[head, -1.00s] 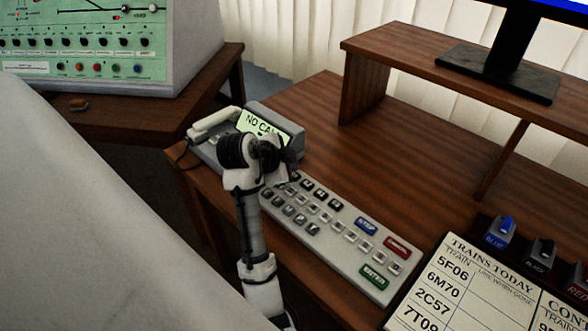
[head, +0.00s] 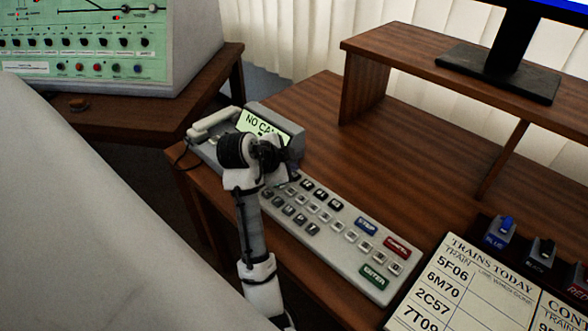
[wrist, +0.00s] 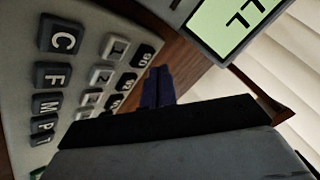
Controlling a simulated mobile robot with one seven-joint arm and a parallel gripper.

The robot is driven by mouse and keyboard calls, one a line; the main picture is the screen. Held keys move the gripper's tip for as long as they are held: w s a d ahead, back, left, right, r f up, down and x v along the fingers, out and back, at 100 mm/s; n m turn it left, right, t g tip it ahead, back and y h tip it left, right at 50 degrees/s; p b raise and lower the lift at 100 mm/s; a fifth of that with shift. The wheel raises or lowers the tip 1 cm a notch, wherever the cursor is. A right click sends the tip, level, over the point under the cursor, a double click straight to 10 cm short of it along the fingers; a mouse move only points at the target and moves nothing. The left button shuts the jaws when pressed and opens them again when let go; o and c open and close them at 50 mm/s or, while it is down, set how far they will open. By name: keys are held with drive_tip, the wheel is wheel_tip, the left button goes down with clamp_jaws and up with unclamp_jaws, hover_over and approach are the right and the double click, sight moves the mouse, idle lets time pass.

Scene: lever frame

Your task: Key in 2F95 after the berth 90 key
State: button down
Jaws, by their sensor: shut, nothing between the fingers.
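The grey keypad (head: 335,240) lies on the wooden desk, with dark letter keys, pale number keys, a blue STEP key (head: 366,227), a red key (head: 397,247) and a green ENTER key (head: 373,276). In the wrist view, the C key (wrist: 60,37) and F key (wrist: 53,75) show at left. Pale number keys (wrist: 101,75) stand beside a row of dark two-digit keys (wrist: 143,56), whose labels are hard to read. My gripper (wrist: 158,88) is shut and empty, its dark tips near the two-digit keys. I cannot tell whether they touch. In the head view my wrist hides the keypad's far end.
A phone with a "NO CALL" display (head: 262,124) and pale handset (head: 214,124) stands just beyond the keypad. A trains list (head: 465,290) and coloured holders (head: 500,232) are at right. A raised wooden shelf (head: 440,70) stands behind; the desk between is clear.

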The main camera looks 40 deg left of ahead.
sight(288, 193)
drive_tip(key=shift+f, duration=0.15)
idle(0.7)
drive_tip(key=shift+f, duration=0.3)
drive_tip(key=shift+f+b, duration=0.35)
drive_tip(key=shift+b, duration=0.15)
idle(0.4)
drive_tip(key=shift+r+p, duration=0.7)
drive_tip(key=shift+r, duration=0.15)
drive_tip(key=shift+s+d, duration=0.5)
drive_tip(key=shift+s, duration=0.3)
drive_tip(key=shift+s+d, duration=0.5)
drive_tip(key=shift+s, duration=0.25)
drive_tip(key=shift+s+d, duration=0.5)
drive_tip(key=shift+s, duration=0.3)
